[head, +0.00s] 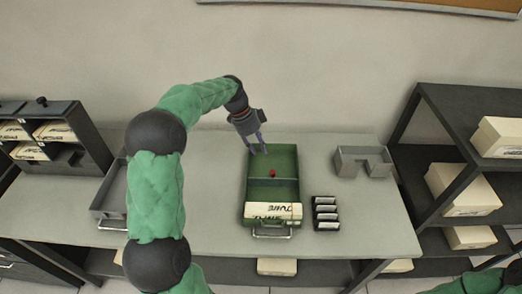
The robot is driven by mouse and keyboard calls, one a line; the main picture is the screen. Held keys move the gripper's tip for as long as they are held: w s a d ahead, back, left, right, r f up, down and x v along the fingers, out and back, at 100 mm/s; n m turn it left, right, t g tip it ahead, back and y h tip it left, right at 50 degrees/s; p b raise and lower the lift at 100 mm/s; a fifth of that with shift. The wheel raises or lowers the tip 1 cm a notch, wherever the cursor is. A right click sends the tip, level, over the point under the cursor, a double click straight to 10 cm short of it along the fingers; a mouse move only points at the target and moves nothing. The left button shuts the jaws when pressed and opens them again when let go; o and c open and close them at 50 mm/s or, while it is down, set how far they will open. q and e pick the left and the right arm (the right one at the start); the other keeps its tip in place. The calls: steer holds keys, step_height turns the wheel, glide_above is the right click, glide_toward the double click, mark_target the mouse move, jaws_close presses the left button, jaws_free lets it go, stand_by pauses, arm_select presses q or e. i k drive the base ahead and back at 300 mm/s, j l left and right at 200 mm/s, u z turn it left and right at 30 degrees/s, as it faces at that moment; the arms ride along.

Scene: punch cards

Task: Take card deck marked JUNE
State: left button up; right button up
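A green tray (298,180) stands on the grey table with a crossbar dividing it and a metal handle at its front. A cream card deck (273,212) with black lettering that looks like JUNE, partly upside down, sits at the tray's front end. A small red thing shows in the tray's rear part. My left gripper (258,152) is above the tray's back edge, fingers pointing down and a little apart, with nothing between them. It is well behind the deck. My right arm shows only at the lower right corner; its gripper is out of view.
A grey tray (109,205) is partly hidden behind my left arm. A black rack (85,135) with decks stands left, a black shelf (437,153) with boxes right.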

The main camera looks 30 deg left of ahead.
mark_target(253, 210)
steer(key=k+l, duration=0.8)
steer(key=l, duration=0.05)
